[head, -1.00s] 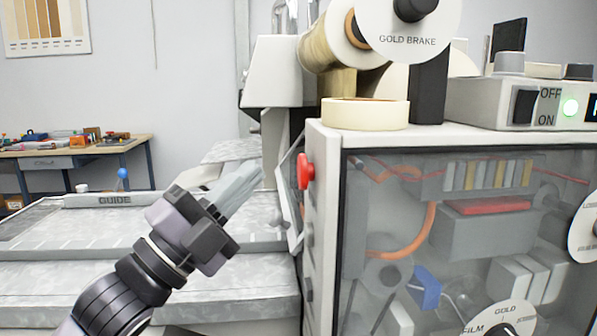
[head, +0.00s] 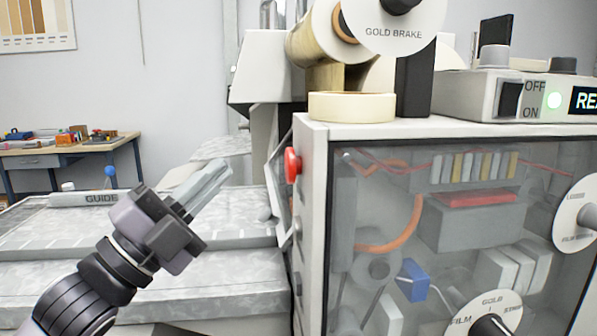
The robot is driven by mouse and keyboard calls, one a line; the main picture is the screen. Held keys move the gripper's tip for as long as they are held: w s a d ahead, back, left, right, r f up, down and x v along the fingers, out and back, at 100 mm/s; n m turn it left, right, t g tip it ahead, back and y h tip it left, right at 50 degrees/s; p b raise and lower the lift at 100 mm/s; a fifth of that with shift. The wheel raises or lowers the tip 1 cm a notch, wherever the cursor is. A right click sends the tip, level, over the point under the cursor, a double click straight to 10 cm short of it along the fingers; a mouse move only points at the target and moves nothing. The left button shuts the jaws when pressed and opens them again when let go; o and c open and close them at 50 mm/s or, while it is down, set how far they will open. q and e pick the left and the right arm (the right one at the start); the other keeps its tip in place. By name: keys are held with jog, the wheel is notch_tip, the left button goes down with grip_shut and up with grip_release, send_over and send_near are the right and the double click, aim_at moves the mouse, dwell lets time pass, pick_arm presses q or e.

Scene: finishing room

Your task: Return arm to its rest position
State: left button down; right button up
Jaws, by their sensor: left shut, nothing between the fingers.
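My left arm comes in from the lower left of the head view. My left gripper (head: 208,185) is shut and empty, its fingers together and pointing up and to the right. It shows in front of the grey machine bed (head: 235,215), left of the machine's cabinet, and appears clear of both. My right gripper is not in view.
The cabinet (head: 312,210) with a clear front fills the right side. A red button (head: 292,165) sticks out on its left side. A tape roll (head: 351,107) and a switch box (head: 470,95) sit on top. A guide bar (head: 85,199) lies on the bed. A workbench (head: 65,150) stands far left.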

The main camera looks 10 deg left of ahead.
pick_arm(q)
jog(key=s+a+f+n+g+y, duration=0.15)
jog(key=f+n+y, duration=0.5)
jog(key=f, duration=0.65)
jog(key=a+f+n+g+y, duration=0.25)
jog(key=f+n+y, duration=0.45)
jog(key=f, duration=0.6)
jog(key=s+a+f+n+g+y, duration=0.3)
jog(key=s+f+n+g, duration=0.7)
jog(key=s+f, duration=1.05)
jog(key=w+d+f+m+t+h+p, duration=0.1)
jog(key=w+d+f+t+h+p, duration=0.1)
jog(key=w+t+p, duration=0.3)
jog(key=shift+w+d+m+h, duration=0.2)
jog(key=shift+m+h, duration=0.15)
jog(key=shift+h, duration=0.3)
jog(key=shift+f, duration=0.1)
